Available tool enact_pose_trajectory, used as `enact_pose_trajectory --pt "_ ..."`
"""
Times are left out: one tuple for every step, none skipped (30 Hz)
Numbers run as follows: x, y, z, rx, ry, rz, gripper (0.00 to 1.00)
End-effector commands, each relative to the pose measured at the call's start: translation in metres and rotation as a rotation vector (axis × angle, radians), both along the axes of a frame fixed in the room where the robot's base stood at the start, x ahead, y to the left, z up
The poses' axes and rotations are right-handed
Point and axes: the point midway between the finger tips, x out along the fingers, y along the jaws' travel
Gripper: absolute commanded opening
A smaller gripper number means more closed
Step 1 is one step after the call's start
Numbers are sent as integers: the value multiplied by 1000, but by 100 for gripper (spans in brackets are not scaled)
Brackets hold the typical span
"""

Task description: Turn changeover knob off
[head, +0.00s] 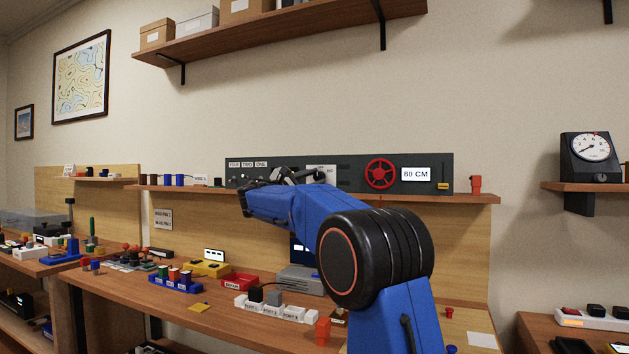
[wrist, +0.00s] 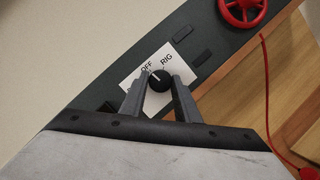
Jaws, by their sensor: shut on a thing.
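The changeover knob (wrist: 159,80) is a round black knob with a white pointer line on a white plate (wrist: 132,85). The plate reads OFF and RIG in the wrist view. The pointer is turned toward the OFF label. My gripper (wrist: 160,84) is shut on the knob, with one grey finger on each side of it. Part of the white plate (head: 322,172) shows there above the arm.
A red handwheel (head: 380,173) and an 80 CM display (head: 416,174) are on the panel right of the knob. A red cup-like object (head: 475,184) stands on the shelf.

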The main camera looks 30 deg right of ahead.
Motion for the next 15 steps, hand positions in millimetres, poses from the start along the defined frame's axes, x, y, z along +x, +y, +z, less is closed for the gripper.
enact_pose_trajectory --pt "0 0 0 15 -18 -2 6" --pt "0 0 0 24 -29 -2 6" --pt "0 0 0 34 -43 -1 6" --pt "0 0 0 41 -51 -1 6" --pt "0 0 0 47 -59 -1 6" --pt "0 0 0 56 -69 -1 6" --pt "0 0 0 61 -76 -2 6" --pt "0 0 0 65 -81 -1 6" --pt "0 0 0 69 -87 -2 6" --pt "0 0 0 72 -90 -2 6" --pt "0 0 0 74 -94 -2 6" --pt "0 0 0 77 -96 -2 6" --pt "0 0 0 79 -98 -2 6" --pt "0 0 0 79 -100 -1 6" --pt "0 0 0 81 -101 -2 6"
